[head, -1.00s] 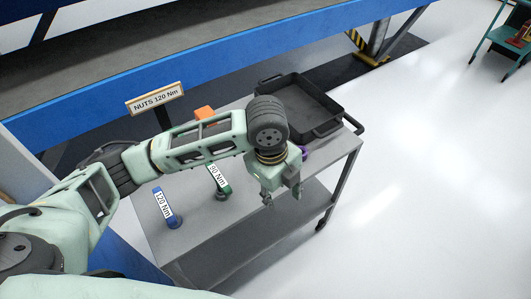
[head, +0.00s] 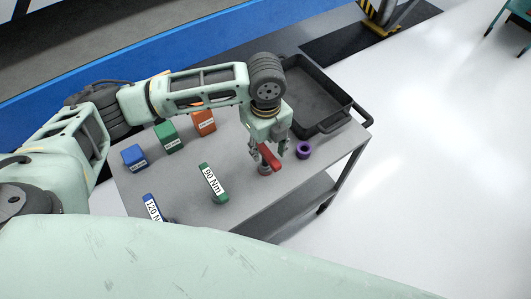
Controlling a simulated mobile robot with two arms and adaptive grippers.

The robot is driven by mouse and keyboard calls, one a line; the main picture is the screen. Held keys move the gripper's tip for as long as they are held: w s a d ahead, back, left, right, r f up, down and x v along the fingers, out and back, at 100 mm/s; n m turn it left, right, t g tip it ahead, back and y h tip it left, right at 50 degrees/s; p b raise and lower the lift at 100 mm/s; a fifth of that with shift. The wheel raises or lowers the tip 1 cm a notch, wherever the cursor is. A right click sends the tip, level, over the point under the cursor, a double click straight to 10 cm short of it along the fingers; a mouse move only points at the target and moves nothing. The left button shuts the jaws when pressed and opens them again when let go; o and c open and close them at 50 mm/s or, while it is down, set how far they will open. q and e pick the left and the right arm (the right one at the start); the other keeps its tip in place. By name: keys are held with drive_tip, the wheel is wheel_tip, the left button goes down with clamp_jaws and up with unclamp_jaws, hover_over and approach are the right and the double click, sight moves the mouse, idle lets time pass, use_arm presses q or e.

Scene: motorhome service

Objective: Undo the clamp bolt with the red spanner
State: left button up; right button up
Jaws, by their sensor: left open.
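The red spanner (head: 271,160) is on the grey cart top (head: 235,215), near its front edge. It leans at a slant, with its lower end at a short round grey piece. My left gripper (head: 268,154) is open and points down over the red spanner, with a finger to either side of it. Whether the fingers touch it I cannot tell. I cannot make out a clamp bolt in this view. My right gripper is not in view.
A green 90 Nm tool (head: 210,180) and a blue 120 Nm tool (head: 152,208) stand to the left. Blue (head: 134,157), green (head: 168,137) and orange (head: 204,121) boxes are behind. A purple ring (head: 304,149) and black tray (head: 325,105) are to the right.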

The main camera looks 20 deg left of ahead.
sight(266, 150)
use_arm(q)
drive_tip(key=f, duration=0.2)
drive_tip(key=shift+w+a+f, duration=0.15)
drive_tip(key=shift+w+f, duration=0.1)
drive_tip(key=shift+f, duration=0.35)
drive_tip(key=shift+c, duration=0.3)
drive_tip(key=c, duration=0.9)
drive_tip(key=shift+r, duration=0.1)
clamp_jaws()
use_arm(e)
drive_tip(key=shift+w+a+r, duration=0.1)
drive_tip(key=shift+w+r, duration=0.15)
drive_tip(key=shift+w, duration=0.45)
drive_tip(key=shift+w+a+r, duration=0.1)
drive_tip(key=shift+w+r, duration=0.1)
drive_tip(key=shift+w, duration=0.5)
